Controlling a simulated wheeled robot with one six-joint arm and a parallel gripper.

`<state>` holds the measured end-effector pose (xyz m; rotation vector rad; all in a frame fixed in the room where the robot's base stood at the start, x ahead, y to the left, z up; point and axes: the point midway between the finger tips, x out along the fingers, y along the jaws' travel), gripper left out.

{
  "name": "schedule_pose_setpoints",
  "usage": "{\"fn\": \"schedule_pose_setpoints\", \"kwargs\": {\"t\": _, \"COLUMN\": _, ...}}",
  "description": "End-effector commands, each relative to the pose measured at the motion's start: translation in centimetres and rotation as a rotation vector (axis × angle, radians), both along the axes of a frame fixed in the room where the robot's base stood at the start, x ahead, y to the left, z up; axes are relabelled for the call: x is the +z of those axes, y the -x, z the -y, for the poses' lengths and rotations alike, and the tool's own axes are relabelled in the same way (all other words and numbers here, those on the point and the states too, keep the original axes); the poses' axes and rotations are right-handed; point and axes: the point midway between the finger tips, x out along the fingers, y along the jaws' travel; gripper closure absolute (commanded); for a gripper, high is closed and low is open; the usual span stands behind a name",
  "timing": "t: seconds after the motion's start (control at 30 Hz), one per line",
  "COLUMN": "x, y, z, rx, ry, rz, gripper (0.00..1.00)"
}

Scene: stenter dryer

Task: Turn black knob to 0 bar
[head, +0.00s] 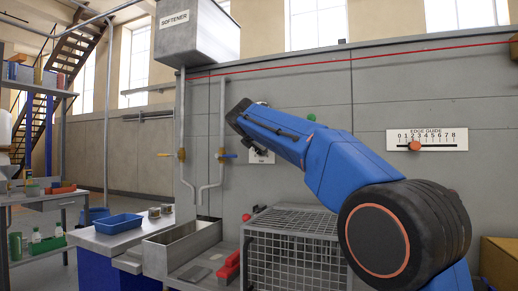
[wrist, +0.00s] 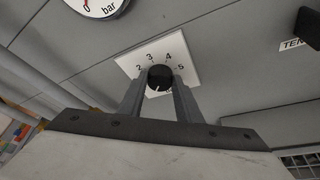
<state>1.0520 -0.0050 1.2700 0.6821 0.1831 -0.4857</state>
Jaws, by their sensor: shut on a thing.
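The black knob (wrist: 160,77) sits on a white dial plate (wrist: 135,60) in the wrist view, with the numbers 2, 3, 4 and 5 readable around it. A small light mark on the knob points toward the lower side of the picture. My gripper (wrist: 160,84) is shut on the knob, one finger on each side. The fingers and the gripper body hide the lower part of the plate. In the head view part of the white plate (head: 262,158) shows below my blue arm, which hides the knob.
A round gauge marked bar (wrist: 97,6) is cut off at the top of the wrist view, its red needle partly visible. A label starting TEM (wrist: 296,44) is at the right. In the head view a wire cage (head: 293,246) stands below my arm, and an edge guide scale (head: 427,140) is right.

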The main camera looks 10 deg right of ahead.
Motion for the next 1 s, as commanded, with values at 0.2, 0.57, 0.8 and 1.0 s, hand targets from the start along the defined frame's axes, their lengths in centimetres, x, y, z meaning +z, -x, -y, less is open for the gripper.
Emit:
{"fn": "schedule_pose_setpoints", "kwargs": {"t": 0.2, "x": 0.0, "y": 0.0, "z": 0.0, "rx": -0.001, "ry": 0.0, "rz": -0.001, "gripper": 0.91}}
{"fn": "schedule_pose_setpoints", "kwargs": {"t": 0.57, "x": 0.0, "y": 0.0, "z": 0.0, "rx": 0.0, "ry": 0.0, "rz": 0.0, "gripper": 0.5}}
{"fn": "schedule_pose_setpoints", "kwargs": {"t": 0.8, "x": 0.5, "y": 1.1, "z": -0.5, "rx": 0.001, "ry": 0.0, "rz": 0.002, "gripper": 0.5}}
{"fn": "schedule_pose_setpoints", "kwargs": {"t": 1.0, "x": 1.6, "y": 4.2, "z": -1.8, "rx": 0.003, "ry": 0.0, "rz": 0.003, "gripper": 0.5}}
